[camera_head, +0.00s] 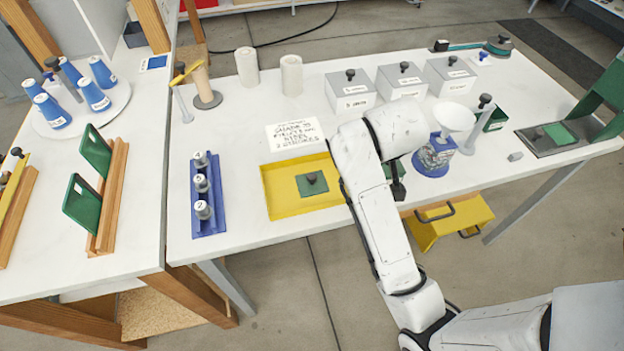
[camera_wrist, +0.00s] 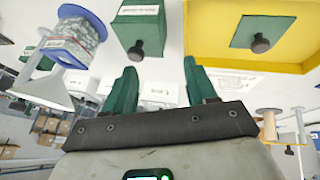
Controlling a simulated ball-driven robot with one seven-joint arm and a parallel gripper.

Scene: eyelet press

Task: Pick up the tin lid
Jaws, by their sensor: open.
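The flat green square with a black knob, which looks like the tin lid (camera_head: 306,190), lies in the yellow tray (camera_head: 268,205). In the wrist view the tin lid (camera_wrist: 248,38) shows at upper right, knob towards me, inside the tray (camera_wrist: 205,50). My gripper (camera_wrist: 160,78) is open, its two green fingers apart with nothing between them. The tin lid is off to one side of the fingers, not touching. A green box (camera_wrist: 130,32) with a black knob and white label is nearer the fingers. In the head view my arm hides most of the gripper.
A spool on a blue stand with a white funnel (camera_head: 455,117) and an open green tin (camera_head: 496,119) stand right of my arm. Grey knobbed boxes (camera_head: 350,92) line the back. A blue rack (camera_head: 208,215) stands left of the tray, with bare table between.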

